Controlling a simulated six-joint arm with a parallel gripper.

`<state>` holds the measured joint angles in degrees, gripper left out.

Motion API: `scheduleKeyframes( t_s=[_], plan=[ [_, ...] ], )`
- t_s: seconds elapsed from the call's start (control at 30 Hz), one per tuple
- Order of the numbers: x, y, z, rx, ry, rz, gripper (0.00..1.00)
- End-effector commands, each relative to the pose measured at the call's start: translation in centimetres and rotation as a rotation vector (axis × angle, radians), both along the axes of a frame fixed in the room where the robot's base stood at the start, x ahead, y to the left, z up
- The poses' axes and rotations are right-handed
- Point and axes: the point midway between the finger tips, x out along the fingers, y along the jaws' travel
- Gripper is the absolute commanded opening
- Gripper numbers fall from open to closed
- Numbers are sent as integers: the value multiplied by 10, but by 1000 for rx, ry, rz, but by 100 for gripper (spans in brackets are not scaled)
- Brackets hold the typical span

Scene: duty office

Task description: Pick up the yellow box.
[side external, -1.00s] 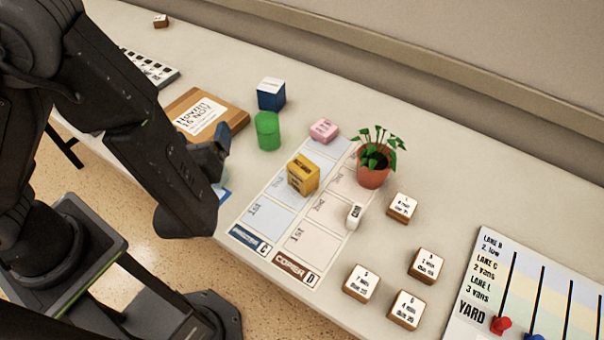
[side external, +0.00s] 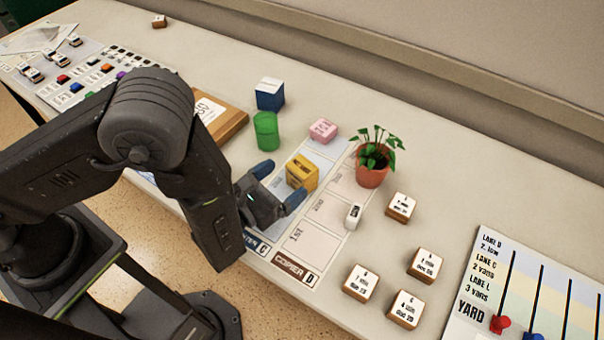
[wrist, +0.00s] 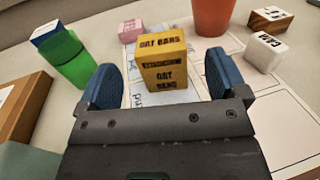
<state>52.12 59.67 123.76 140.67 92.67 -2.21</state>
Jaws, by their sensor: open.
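The yellow box (side external: 302,172) stands upright on the left column of the printed copier sheet (side external: 322,212). In the wrist view the yellow box (wrist: 163,62) shows dark lettering on its top and front. My gripper (side external: 280,184) is low over the sheet, just to the near left of the box. Its two blue fingers are spread wide and empty. In the wrist view my gripper (wrist: 163,82) has one finger on each side of the box's line, with the box centred just beyond the fingertips. Gaps show on both sides.
A green cylinder (side external: 265,131), dark blue box (side external: 270,95) and pink block (side external: 323,130) stand behind the yellow box. A potted plant (side external: 372,172) is to its right. A small white item (side external: 354,215) stands on the sheet's right column. Several labelled blocks lie further right.

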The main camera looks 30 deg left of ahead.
Motion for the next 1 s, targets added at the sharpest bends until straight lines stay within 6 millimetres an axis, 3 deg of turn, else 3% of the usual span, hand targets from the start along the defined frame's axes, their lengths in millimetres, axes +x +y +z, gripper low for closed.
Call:
scheduleKeyframes(
  t_s=[0.17, 0.5, 0.77, 1.0],
  plan=[
    [12, -2, 0, -1, -1, 2, 92],
    [56, -12, 0, 0, 0, 2, 92],
    [58, -13, 0, 1, 0, 0, 92],
    [58, -13, 0, 1, 0, 1, 69]
  ],
)
